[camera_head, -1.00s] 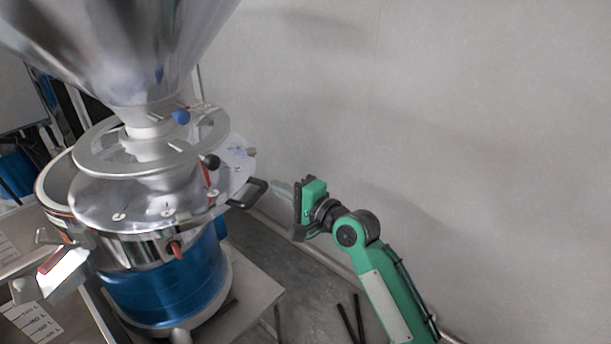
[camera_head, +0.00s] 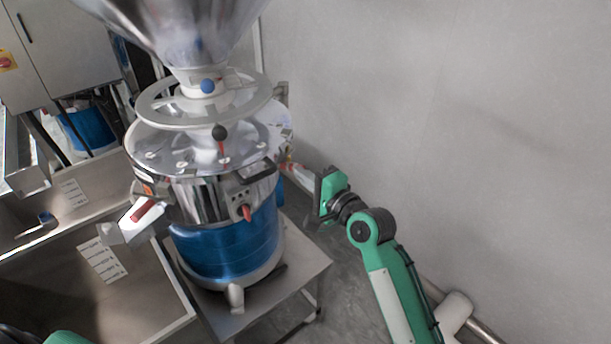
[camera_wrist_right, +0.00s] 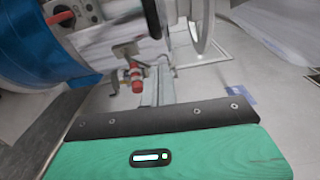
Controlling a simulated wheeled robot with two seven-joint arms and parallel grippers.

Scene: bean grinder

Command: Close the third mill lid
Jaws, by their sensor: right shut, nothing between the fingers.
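The mill (camera_head: 225,235) stands left of centre in the head view, with a blue drum and polished steel upper body under a large steel funnel. Its shiny round lid (camera_head: 165,150) lies across the top and carries a black handle (camera_head: 255,173) at the right front. I cannot tell whether it is fully seated. My right gripper (camera_head: 287,165) is shut and empty, beside the mill's right rim. Any contact there is unclear. In the right wrist view the shut fingers (camera_wrist_right: 157,88) point towards red-tipped mill fittings (camera_wrist_right: 135,77). My left gripper is out of view.
A steel table (camera_head: 305,262) carries the mill. A chute (camera_head: 133,222) juts from its left side above a steel bin (camera_head: 165,300). Another blue drum (camera_head: 90,128) stands behind at left. A bare grey wall (camera_head: 450,120) closes off the right, with free room before it.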

